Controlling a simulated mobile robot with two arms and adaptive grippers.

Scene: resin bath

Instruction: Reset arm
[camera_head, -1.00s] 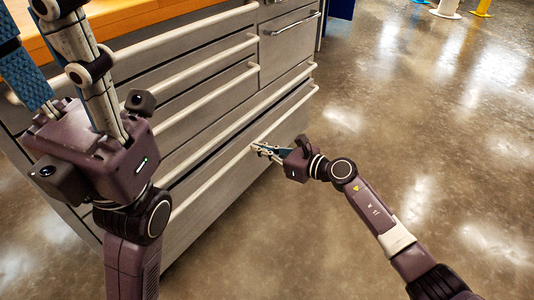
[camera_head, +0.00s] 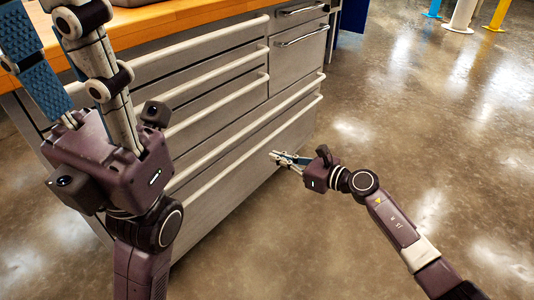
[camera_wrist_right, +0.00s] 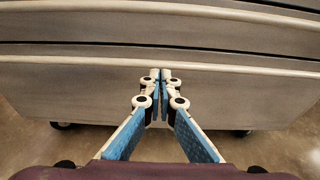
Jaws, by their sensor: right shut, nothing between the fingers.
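My right gripper (camera_head: 274,155) is shut and empty in the head view. It is in front of the lowest drawer front (camera_head: 243,172) of the grey cabinet, just below the white bar handle (camera_head: 250,146) in the picture. In the right wrist view its blue-padded fingers (camera_wrist_right: 160,75) meet at the tips, with the drawer front (camera_wrist_right: 230,95) behind them. I cannot tell how wide the gap to the cabinet is. My left gripper (camera_head: 55,40) is large at the left, pointing up. Its fingers stand apart, and the tips are cut off or near the top edge.
The concrete floor (camera_head: 430,130) to the right is clear. White and yellow posts (camera_head: 462,14) stand far off at the top right.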

